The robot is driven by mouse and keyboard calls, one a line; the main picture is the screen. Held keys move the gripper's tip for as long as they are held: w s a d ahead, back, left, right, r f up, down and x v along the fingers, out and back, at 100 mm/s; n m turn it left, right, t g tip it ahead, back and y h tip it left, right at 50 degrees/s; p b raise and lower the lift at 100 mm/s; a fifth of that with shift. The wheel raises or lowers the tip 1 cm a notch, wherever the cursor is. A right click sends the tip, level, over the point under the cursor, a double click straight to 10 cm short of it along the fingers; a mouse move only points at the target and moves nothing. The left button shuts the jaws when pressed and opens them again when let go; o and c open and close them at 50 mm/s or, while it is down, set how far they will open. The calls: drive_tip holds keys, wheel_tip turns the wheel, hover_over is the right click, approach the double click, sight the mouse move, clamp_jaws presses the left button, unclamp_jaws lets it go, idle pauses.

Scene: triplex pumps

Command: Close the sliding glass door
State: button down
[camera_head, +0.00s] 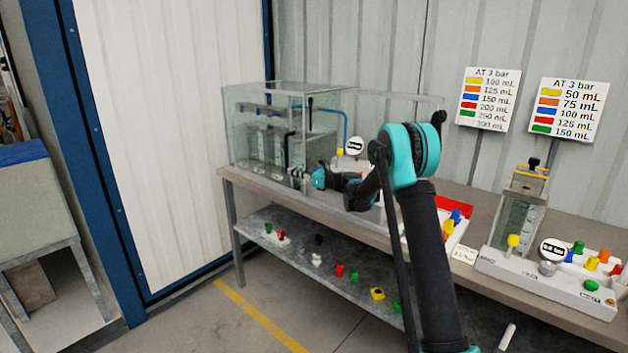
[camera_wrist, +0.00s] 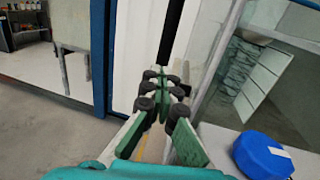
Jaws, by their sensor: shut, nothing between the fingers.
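The glass case (camera_head: 262,93) stands at the left end of the bench, with several clear cylinders inside. A clear glass panel (camera_head: 400,97) reaches right from its front, behind my arm; this looks like the sliding door standing open. A dark upright bar, perhaps the door handle (camera_head: 290,149), shows on the front of the case. My gripper (camera_head: 297,176) is shut and empty, low at the front of the case. In the wrist view, my gripper (camera_wrist: 165,88) points at a black bar (camera_wrist: 171,32), with a glass edge (camera_wrist: 216,62) to its right. I cannot tell whether the fingers touch the bar.
The bench (camera_head: 480,208) carries a white pump base (camera_head: 540,285) with coloured knobs at right. A lower shelf (camera_head: 275,228) holds several loose coloured parts. A blue cap (camera_wrist: 262,155) is close to my gripper at right in the wrist view. The floor at front left is clear.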

drive_tip(key=w+x, duration=0.1)
drive_tip(key=x, duration=0.8)
drive_tip(key=shift+w+d, duration=0.3)
drive_tip(key=shift+w, duration=0.1)
